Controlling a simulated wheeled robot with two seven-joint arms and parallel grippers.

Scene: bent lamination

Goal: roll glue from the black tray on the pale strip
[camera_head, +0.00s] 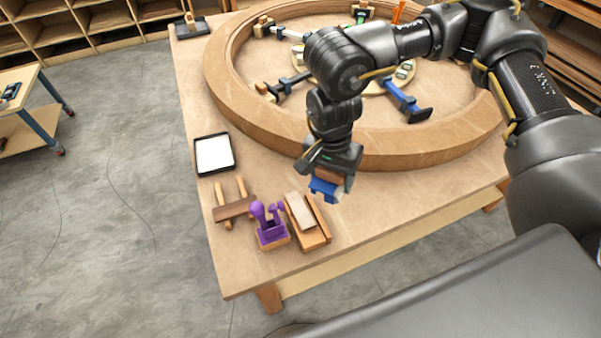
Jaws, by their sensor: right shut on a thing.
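The black tray (199,168) lies flat near the left edge of the wooden table, with a white surface inside its dark rim. A pale strip (301,212) lies on a wooden block near the front of the table. My right gripper (329,180) points down above the table, between the big ring and the pale strip. It is shut on a blue object (325,188), which looks like a roller; the jaws partly hide it. The held object is to the right of the tray and apart from it. My left gripper is not in view.
A large wooden ring (400,150) fills the far part of the table (270,170), with several clamps inside. A purple tool set (270,224) stands left of the strip's block. The front right tabletop is clear.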

